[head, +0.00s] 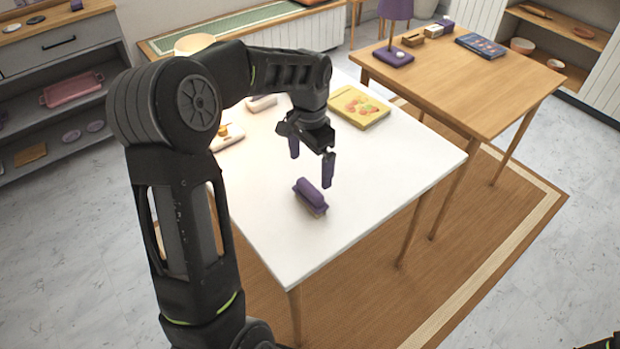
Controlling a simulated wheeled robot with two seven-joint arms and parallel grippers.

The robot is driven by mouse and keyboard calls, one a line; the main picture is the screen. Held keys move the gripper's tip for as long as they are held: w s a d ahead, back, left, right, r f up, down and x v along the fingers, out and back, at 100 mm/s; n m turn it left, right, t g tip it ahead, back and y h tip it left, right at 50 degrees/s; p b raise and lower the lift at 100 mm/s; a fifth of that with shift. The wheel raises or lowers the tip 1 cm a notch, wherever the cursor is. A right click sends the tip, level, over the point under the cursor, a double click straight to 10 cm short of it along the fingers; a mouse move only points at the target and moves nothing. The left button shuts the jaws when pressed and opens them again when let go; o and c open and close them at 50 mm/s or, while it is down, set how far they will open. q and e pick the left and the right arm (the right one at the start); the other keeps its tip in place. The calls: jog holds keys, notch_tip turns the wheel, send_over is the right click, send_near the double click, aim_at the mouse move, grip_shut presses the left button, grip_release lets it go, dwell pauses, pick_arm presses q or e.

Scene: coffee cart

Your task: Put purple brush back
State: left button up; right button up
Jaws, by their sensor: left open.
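The purple brush (311,196) lies on the white table (390,170), near its front part, with its purple top up and a lighter underside at its lower edge. My left gripper (311,168) is above the table, just behind and above the brush. Its two purple-tipped fingers point down and are spread apart with nothing between them. The fingers look clear of the brush. My right gripper is not in view; only a small dark piece shows at the bottom right corner.
A yellow book (358,106) lies farther back on the white table. A white item with an orange knob (226,137) is at its left, partly behind my arm. A wooden table (470,85) with a purple lamp (394,55) stands at right. The white table's front right is clear.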

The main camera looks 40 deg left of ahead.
pick_arm(q)
jog(key=shift+r, duration=1.75)
jog(key=shift+f, duration=0.1)
